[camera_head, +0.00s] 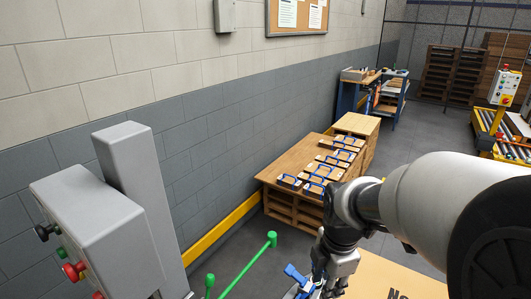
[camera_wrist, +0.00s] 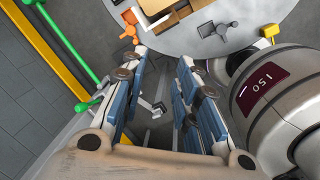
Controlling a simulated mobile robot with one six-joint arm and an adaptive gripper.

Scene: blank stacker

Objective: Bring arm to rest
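My gripper (camera_head: 300,282) is low in the middle of the head view, partly cut off by the bottom edge. In the wrist view its blue-padded fingers (camera_wrist: 163,68) stand apart with grey surface showing between them. It is open and I see nothing held in it. My arm reaches in from the right of the head view and bends down at the wrist.
A grey control box (camera_head: 85,230) with buttons stands at left. Green-knobbed rods (camera_head: 245,262) rise near my gripper. Several blue-handled pieces (camera_head: 318,172) lie on a wooden stand (camera_head: 282,205) by the wall. A round grey plate (camera_wrist: 225,62) shows in the wrist view.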

